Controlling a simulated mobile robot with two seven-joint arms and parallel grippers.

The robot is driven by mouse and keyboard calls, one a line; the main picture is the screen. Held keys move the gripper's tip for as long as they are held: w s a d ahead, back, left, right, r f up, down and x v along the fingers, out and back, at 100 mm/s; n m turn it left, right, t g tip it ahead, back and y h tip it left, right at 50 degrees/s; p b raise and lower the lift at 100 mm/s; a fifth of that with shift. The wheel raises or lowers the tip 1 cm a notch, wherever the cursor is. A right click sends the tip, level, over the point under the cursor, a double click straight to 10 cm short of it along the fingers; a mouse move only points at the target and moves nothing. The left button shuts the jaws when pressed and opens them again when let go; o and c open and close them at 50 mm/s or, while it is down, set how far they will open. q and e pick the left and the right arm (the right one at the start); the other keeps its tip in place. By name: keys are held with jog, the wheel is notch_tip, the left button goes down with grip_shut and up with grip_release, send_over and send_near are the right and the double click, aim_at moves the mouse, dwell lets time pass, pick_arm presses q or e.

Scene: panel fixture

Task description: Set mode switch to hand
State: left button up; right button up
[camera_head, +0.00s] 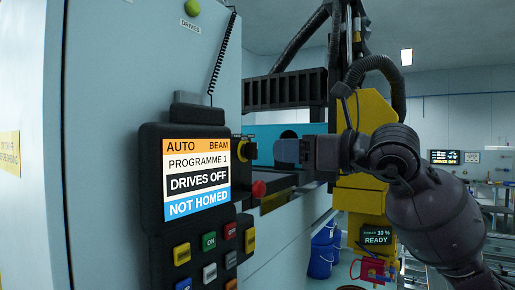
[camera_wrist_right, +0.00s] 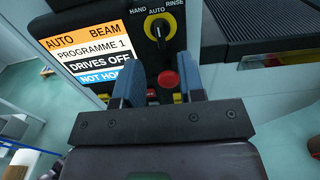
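The mode switch (camera_head: 243,148) is a black rotary knob on a yellow plate, on the right side of the control pendant (camera_head: 160,220). In the right wrist view the knob (camera_wrist_right: 159,29) is upper centre, under the labels HAND, AUTO and RINSE, and appears turned to AUTO. The pendant screen (camera_head: 196,178) reads AUTO. My right gripper (camera_head: 279,151) is to the right of the switch, apart from it. Its two blue-grey fingers (camera_wrist_right: 160,85) are spread with nothing held between them. My left gripper is out of view.
A red button (camera_head: 259,189) sits just below the switch; it shows between the fingers in the right wrist view (camera_wrist_right: 168,79). Several coloured buttons (camera_head: 209,241) lie under the screen. A dark ribbed cover (camera_head: 285,90) is behind my right gripper, with a yellow machine (camera_head: 366,115) further right.

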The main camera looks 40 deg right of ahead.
aim_at(257, 149)
jog(key=shift+p+x, duration=0.45)
jog(key=shift+x, duration=3.1)
jog(key=shift+c, duration=0.4)
jog(key=c, duration=0.5)
